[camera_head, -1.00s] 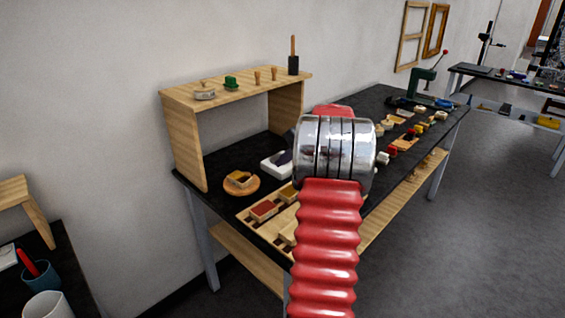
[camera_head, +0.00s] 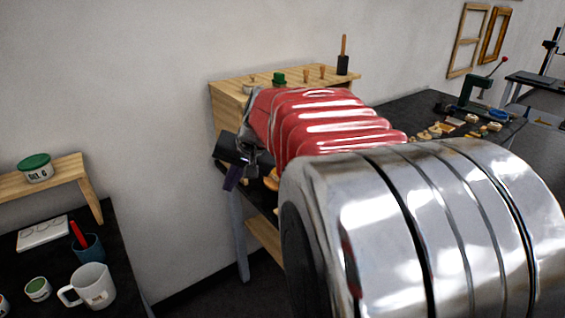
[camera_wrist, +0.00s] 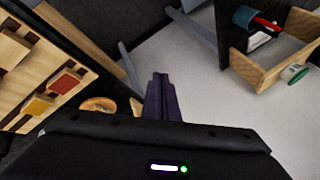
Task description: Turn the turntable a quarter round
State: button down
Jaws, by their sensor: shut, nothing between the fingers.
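The turntable looks to be the small round wooden disc (camera_wrist: 99,104) near the bench corner in the wrist view, partly hidden by my gripper's body. In the head view only a sliver of the disc (camera_head: 271,181) shows beneath my arm. My gripper (camera_wrist: 160,78) has its dark purple fingers together with nothing between them. In the head view my gripper (camera_head: 230,184) hangs left of the disc, by the bench's left end. The fingers appear clear of the disc.
A wooden shelf (camera_head: 226,106) stands behind my arm. Another bench at left holds a white mug (camera_head: 92,287), a blue cup (camera_head: 88,247) and a small wooden stand (camera_head: 92,197). A gap separates the benches.

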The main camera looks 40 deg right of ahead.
jog(key=s+a+f+n, duration=0.1)
jog(key=s+a+n, duration=0.3)
jog(key=s+a, duration=0.5)
jog(key=s+a+f+n, duration=0.2)
jog(key=s+a+n, duration=0.3)
jog(key=s+a, duration=0.5)
jog(key=shift+s+a+f+g+h, duration=0.2)
jog(key=shift+a+f+g+h, duration=0.1)
jog(key=shift+h, duration=0.1)
jog(key=shift+a+n, duration=0.15)
jog(key=shift+n, duration=0.15)
